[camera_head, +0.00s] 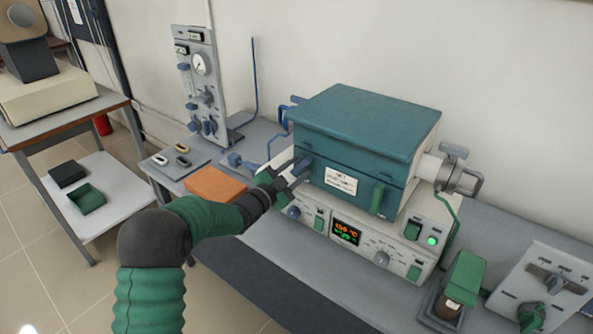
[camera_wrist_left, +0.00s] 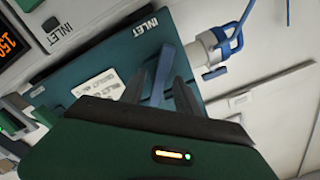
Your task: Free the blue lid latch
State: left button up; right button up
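The furnace has a teal lid (camera_head: 370,120) that looks shut. The blue lid latch (camera_head: 304,164) is at the left end of its front. My left gripper (camera_head: 293,174) is at this latch, partly covering it. In the left wrist view the blue latch (camera_wrist_left: 163,68) is a flat upright bar lying between the two dark fingers (camera_wrist_left: 160,92). The fingers are apart, with a visible gap on each side of the bar. Whether either finger touches the latch lower down is hidden by the gripper body. My right gripper is not in view.
A metal fitting (camera_head: 458,176) sticks out at the right. A gauge panel (camera_head: 201,85) with blue tubing stands at the left. An orange block (camera_head: 216,184) lies on the bench beside my left arm.

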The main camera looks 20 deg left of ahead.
pick_arm(q)
grip_shut()
dwell(0.3)
jog(key=shift+f+m+b, duration=0.25)
jog(key=shift+m+b, duration=0.25)
jog(key=shift+b, duration=0.4)
jog(key=shift+s+d+f+m+b, duration=0.1)
jog(key=shift+f+m+b, duration=0.05)
jog(key=shift+m+b, duration=2.35)
jog(key=shift+f+m+b, duration=0.1)
jog(key=shift+m+b, duration=2)
jog(key=shift+b, duration=0.65)
